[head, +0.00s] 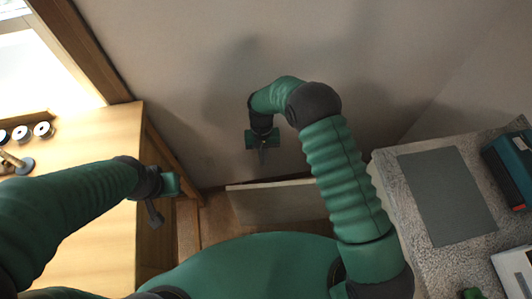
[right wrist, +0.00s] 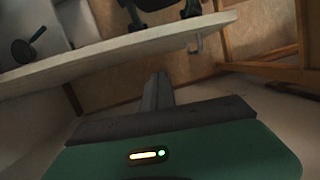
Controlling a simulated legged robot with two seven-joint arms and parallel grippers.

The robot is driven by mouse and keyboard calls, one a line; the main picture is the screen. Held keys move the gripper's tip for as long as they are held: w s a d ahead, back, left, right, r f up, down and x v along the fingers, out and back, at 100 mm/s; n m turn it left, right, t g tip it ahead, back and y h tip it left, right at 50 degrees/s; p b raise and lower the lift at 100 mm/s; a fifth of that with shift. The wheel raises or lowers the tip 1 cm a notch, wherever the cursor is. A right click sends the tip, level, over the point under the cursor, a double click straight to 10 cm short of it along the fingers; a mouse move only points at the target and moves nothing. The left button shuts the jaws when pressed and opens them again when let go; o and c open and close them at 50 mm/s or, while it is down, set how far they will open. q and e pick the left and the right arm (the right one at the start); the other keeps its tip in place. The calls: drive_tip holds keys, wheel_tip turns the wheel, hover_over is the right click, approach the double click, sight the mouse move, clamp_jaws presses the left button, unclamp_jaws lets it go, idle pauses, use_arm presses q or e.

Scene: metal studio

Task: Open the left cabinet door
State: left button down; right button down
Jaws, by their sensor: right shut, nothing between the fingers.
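A pale upright panel (head: 275,203), which looks like the cabinet door, stands out to the left from beside the stone-topped cabinet (head: 385,165). In the right wrist view the panel (right wrist: 110,48) crosses the upper part, with a small handle (right wrist: 197,43) near its free end. My right gripper (head: 262,156) is shut and empty, beyond the panel on the wall side; its closed fingers (right wrist: 158,92) point toward the panel, apparently without touching it. My left gripper (head: 154,214) hangs at the wooden table's edge, away from the panel; its finger opening is unclear. My right arm hides where the panel meets the cabinet.
The wooden table (head: 85,150) is at left, with several small round items (head: 42,130). A grey mat (head: 447,195) and a dark teal box (head: 510,160) lie on the stone top. A dark round object (right wrist: 24,50) shows behind the panel.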

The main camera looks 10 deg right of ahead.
drive_tip(key=s+f, duration=0.1)
drive_tip(key=s+f+p, duration=0.1)
drive_tip(key=s, duration=0.1)
drive_tip(key=s+f, duration=0.1)
drive_tip(key=shift+s+a+f, duration=0.1)
drive_tip(key=shift+s+a, duration=0.15)
drive_tip(key=shift+s, duration=0.15)
